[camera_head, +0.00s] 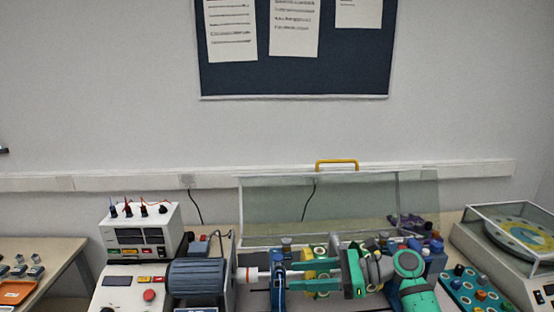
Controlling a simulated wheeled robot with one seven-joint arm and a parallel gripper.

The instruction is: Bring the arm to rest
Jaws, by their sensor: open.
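My arm reaches in from the lower right, with green and grey links. My gripper (298,267) points left over the bench rig, with its two green fingers spread apart. Nothing shows clamped between them. A yellow part (320,264) shows behind the fingers. The fingertips appear close to a blue upright bracket (278,290); I cannot tell whether they touch it. The lower middle of the rig is partly hidden by my gripper and arm.
A grey motor (197,278) with a white shaft (250,275) lies left of my gripper. A clear guard with a yellow handle (337,162) stands raised behind. A control box (140,237), a teal tray (475,289) and a balance machine (515,240) flank the rig. Space above is free.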

